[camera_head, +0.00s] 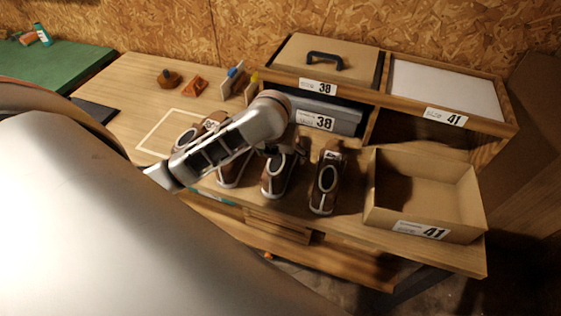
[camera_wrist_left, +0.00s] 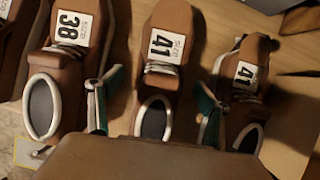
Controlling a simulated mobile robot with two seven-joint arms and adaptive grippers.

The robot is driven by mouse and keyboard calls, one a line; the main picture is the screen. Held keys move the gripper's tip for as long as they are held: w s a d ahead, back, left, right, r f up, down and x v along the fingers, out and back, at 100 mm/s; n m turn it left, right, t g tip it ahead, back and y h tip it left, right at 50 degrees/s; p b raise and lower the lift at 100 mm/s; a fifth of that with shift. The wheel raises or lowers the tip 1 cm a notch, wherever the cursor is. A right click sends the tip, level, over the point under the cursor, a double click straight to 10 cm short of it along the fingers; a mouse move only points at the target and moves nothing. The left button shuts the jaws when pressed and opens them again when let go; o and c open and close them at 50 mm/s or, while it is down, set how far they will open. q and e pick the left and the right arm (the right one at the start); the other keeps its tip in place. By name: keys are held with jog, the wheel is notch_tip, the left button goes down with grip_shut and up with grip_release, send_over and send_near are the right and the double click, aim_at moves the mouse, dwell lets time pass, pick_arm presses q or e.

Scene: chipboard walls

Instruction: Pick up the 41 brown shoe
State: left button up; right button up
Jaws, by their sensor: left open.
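Brown shoes stand in a row on the wooden table. In the left wrist view, one brown shoe marked 41 (camera_wrist_left: 160,75) is in the middle, a second shoe marked 41 (camera_wrist_left: 247,80) is to its right, and a shoe marked 38 (camera_wrist_left: 68,75) is to its left. My left gripper (camera_wrist_left: 158,105) is open, its two green-padded fingers on either side of the middle 41 shoe; I cannot tell whether they touch it. In the head view, my left gripper (camera_head: 284,148) is over the shoe (camera_head: 277,177) second from the right, partly covering the row. My right gripper is not in view.
An open cardboard box marked 41 (camera_head: 472,205) stands right of the shoes.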

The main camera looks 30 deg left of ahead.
pick_arm(q)
jog(key=shift+x, duration=1.6)
jog(key=shift+r, duration=0.1)
jog(key=shift+c, duration=0.4)
jog(key=c, duration=1.3)
notch_tip(320, 180, up, 20)
jog(key=shift+r, duration=0.1)
